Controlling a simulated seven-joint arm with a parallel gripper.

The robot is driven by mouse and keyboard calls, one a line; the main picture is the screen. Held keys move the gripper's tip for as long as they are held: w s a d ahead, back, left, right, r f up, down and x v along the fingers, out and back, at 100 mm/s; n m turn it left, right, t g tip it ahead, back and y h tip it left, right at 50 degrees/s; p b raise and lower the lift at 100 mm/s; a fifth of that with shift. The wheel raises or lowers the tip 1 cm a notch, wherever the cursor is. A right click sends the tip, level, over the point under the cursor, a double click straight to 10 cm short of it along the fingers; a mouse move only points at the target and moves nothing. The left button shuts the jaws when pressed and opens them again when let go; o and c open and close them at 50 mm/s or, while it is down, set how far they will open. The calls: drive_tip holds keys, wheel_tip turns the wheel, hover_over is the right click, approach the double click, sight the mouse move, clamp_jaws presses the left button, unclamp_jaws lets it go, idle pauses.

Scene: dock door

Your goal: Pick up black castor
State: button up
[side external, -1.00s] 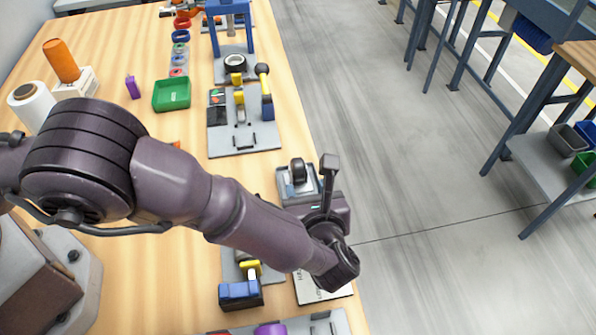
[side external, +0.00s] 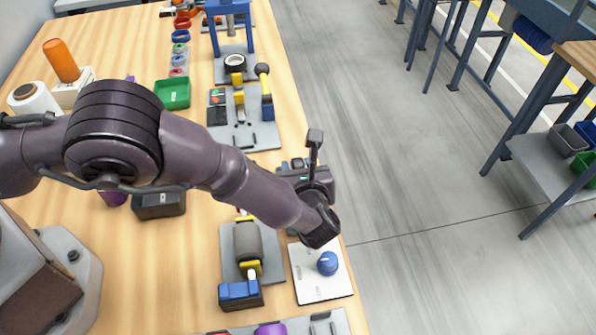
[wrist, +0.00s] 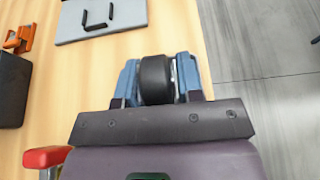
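The black castor (wrist: 157,80) shows in the wrist view as a dark, rounded wheel with a bit of grey bracket at its right side. Blue-grey upright pieces (wrist: 127,84) stand close on both sides of it; I cannot tell whether they are fingers or the castor's holder. My gripper (wrist: 158,95) is at the castor, its dark front plate hiding the lower part. In the side external view my gripper (side external: 308,195) is over the castor's place near the table's right edge, and the arm hides most of it. Finger contact is not clear.
A white board with a blue knob (side external: 327,263) lies nearer the camera. A fixture with a grey cylinder (side external: 247,240) stands to its left. A grey board with a yellow-and-black tool (side external: 240,105) lies beyond. The table edge (side external: 300,110) is close on the right.

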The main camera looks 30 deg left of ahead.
drive_tip(key=c, duration=0.4)
drive_tip(key=shift+o, duration=0.2)
